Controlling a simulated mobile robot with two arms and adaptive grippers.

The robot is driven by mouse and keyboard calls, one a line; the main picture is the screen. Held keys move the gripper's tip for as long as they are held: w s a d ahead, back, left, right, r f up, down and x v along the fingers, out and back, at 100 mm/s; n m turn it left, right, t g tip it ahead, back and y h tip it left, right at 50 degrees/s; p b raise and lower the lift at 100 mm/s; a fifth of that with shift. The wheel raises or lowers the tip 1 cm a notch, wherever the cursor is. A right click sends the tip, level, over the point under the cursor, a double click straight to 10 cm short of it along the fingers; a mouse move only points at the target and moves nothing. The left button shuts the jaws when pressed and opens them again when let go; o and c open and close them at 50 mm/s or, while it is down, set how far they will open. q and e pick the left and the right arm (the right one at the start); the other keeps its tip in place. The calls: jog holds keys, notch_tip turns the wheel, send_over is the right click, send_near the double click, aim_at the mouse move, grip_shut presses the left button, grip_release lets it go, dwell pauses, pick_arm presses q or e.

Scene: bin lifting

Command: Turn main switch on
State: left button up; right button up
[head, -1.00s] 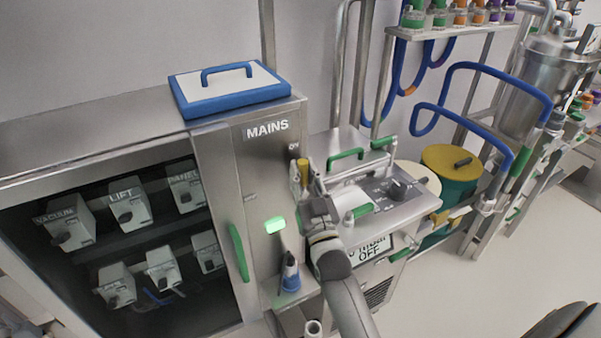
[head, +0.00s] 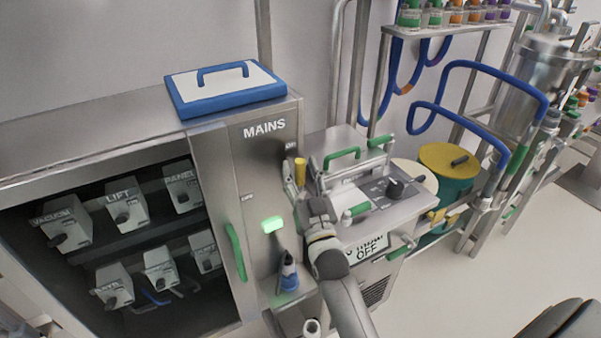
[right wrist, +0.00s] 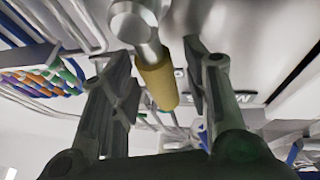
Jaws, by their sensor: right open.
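The main switch is on the steel cabinet front under the word MAINS. Its yellow handle (head: 300,172) sticks out near the small ON mark, and a small OFF mark is lower left on the panel. A green lamp (head: 272,224) glows below. My right gripper (head: 303,182) is at the yellow handle, with a finger on either side. In the right wrist view, the yellow handle (right wrist: 157,82) hangs from a metal lever between the open fingers, with visible gaps. My left gripper is not in view.
The open cabinet (head: 215,150) holds several labelled breaker boxes (head: 126,214). A blue-edged lid (head: 226,88) lies on top. A bench unit (head: 380,205) with a knob stands close right of my right arm. Open floor lies at the lower right.

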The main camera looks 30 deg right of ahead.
jog(key=v, duration=1.2)
jog(key=shift+f, duration=0.1)
jog(key=a+f+n+g+y, duration=0.1)
jog(key=a+f+g+y, duration=0.15)
jog(key=f, duration=0.75)
jog(key=a+f+n+g+y, duration=0.1)
jog(key=a+f+g, duration=0.15)
jog(key=f, duration=0.75)
jog(key=s+a+f+g+y, duration=0.1)
jog(key=s+f+g, duration=0.25)
jog(key=f, duration=0.55)
jog(key=s+a+f+g, duration=0.15)
jog(key=s+f, duration=0.25)
jog(key=f, duration=0.5)
jog(key=s+f+n+g, duration=0.2)
jog(key=s+f+g, duration=0.3)
jog(key=s+f, duration=0.85)
jog(key=s+d+f+g, duration=0.2)
jog(key=s+f+g, duration=0.1)
jog(key=s, duration=0.6)
jog(key=s+d+f+g, duration=0.3)
jog(key=s+f, duration=0.1)
jog(key=s, duration=0.6)
jog(key=shift+n+h, duration=0.3)
jog(key=shift+h, duration=0.05)
